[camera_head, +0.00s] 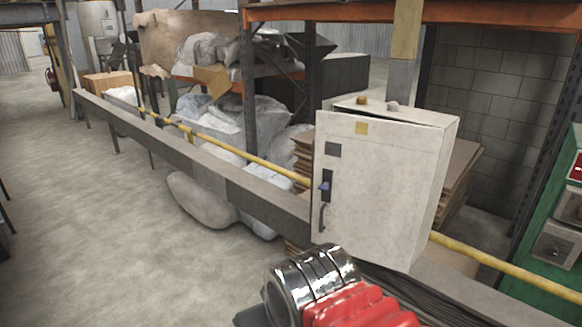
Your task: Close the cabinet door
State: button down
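The cabinet (437,185) is a pale, worn metal box beside the grey rail, right of centre. Its door (375,200) faces the camera, with a black handle (323,202) near its left edge and a small yellow label near the top. A dark gap shows along the door's top edge, between it and the cabinet body, so the door looks ajar. How wide it stands open is hard to tell. My red and chrome arm shows at the bottom centre, below and in front of the door. My gripper's fingers are not visible.
A long grey rail (180,148) with a yellow pipe (240,155) runs diagonally behind and beside the cabinet. Stacked sacks (205,195) and shelving (250,90) stand beyond. A green cabinet (545,235) is at the right edge. The concrete floor at left is clear.

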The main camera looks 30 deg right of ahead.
aim_at(380, 173)
jog(key=u, duration=0.05)
jog(key=i, duration=1.55)
jog(key=z, duration=0.7)
